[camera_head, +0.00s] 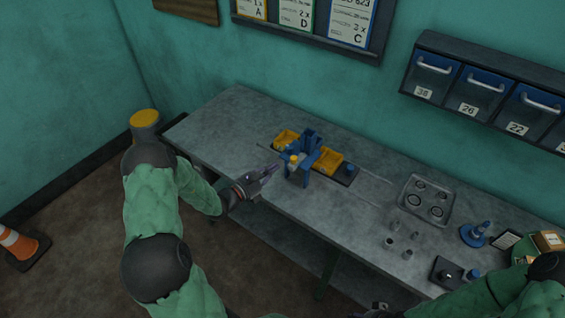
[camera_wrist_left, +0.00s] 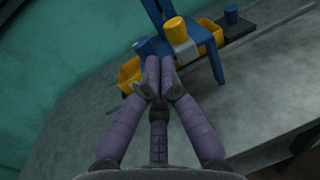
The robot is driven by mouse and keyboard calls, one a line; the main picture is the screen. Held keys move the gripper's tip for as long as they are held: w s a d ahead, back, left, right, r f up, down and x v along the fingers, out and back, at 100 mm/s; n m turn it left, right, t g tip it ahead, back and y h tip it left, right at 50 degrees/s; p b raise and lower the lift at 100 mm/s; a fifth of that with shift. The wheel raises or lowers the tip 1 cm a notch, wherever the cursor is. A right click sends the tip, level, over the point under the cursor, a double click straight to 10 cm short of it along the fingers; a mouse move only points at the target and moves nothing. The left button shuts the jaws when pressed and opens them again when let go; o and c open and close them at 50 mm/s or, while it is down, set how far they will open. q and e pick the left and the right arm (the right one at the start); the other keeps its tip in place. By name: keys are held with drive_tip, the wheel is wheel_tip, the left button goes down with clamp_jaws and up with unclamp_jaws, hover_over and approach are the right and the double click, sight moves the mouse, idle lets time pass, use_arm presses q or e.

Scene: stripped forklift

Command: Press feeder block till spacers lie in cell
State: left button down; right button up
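The feeder is a blue stand (camera_head: 308,150) on the bench. A pale block with a yellow cap (camera_head: 294,160) sits at its front; the pale block (camera_wrist_left: 187,49) and yellow cap (camera_wrist_left: 175,30) also show in the left wrist view. Yellow bins stand on either side, one at the left (camera_head: 286,138) and one at the right (camera_head: 328,159). My left gripper (camera_head: 274,168) is just left of the block; in the left wrist view its purple fingers (camera_wrist_left: 160,64) are together, with nothing seen between them. I cannot make out spacers or which bin is the cell.
A dark rail with a blue knob (camera_head: 349,170) lies right of the feeder. Further right are a grey tray with round pockets (camera_head: 408,204), several small grey cylinders (camera_head: 395,226) and a blue conical stand (camera_head: 474,234). The bench left of the feeder (camera_head: 225,125) is clear.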

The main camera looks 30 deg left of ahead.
use_arm(q)
drive_tip(key=v, duration=0.4)
drive_tip(key=shift+s+a, duration=0.1)
drive_tip(key=shift+s, duration=0.25)
drive_tip(key=shift+r, duration=0.1)
idle(1.1)
